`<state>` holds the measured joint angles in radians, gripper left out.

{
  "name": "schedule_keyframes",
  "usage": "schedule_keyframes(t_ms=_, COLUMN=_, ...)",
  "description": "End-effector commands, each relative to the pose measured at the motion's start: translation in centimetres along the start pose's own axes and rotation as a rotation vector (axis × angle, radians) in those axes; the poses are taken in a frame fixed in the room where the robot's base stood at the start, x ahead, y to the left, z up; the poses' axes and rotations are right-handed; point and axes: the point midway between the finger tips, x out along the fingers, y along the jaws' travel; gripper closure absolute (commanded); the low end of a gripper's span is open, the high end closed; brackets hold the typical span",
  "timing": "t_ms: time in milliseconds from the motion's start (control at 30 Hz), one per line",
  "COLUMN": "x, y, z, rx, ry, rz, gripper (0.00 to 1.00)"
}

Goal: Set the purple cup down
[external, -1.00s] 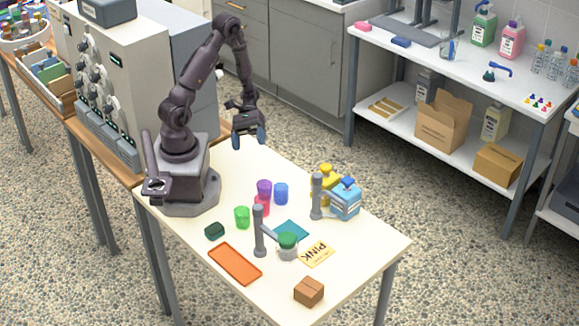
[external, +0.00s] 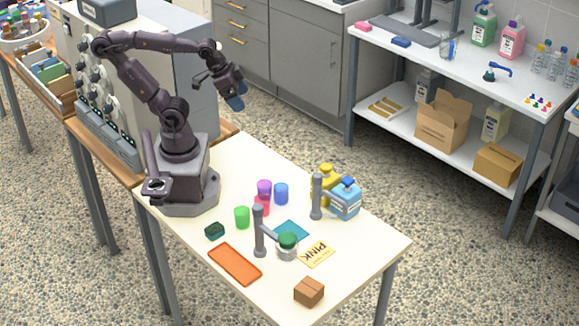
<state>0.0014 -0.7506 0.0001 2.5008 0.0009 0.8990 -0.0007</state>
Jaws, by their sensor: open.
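The purple cup (external: 264,187) stands on the cream table, close behind a pink-red cup (external: 262,207) that partly overlaps it in this view. A blue cup (external: 281,194) stands just to its right. A green cup (external: 242,217) stands to the left and nearer the front. My gripper (external: 238,102) is open and empty, raised high above the table's back edge, well away from the cups.
Two grey posts (external: 259,232) (external: 317,197) rise from the table. The front right is clear.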

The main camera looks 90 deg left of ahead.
Motion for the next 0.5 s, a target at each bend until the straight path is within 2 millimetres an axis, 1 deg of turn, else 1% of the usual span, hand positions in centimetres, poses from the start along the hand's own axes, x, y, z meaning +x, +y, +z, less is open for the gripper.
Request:
schedule_keyframes(t_ms=367, x=0.0, y=0.0, z=0.0, rx=-0.001, ry=0.000, rz=-0.001, gripper=0.13)
schedule_keyframes(t_ms=433, x=0.3, y=-0.1, z=0.1, rx=-0.005, ry=-0.014, rz=-0.003, gripper=0.13)
schedule_keyframes(t_ms=500, x=1.1, y=-0.2, z=0.2, rx=-0.009, ry=-0.054, rz=-0.007, gripper=0.13)
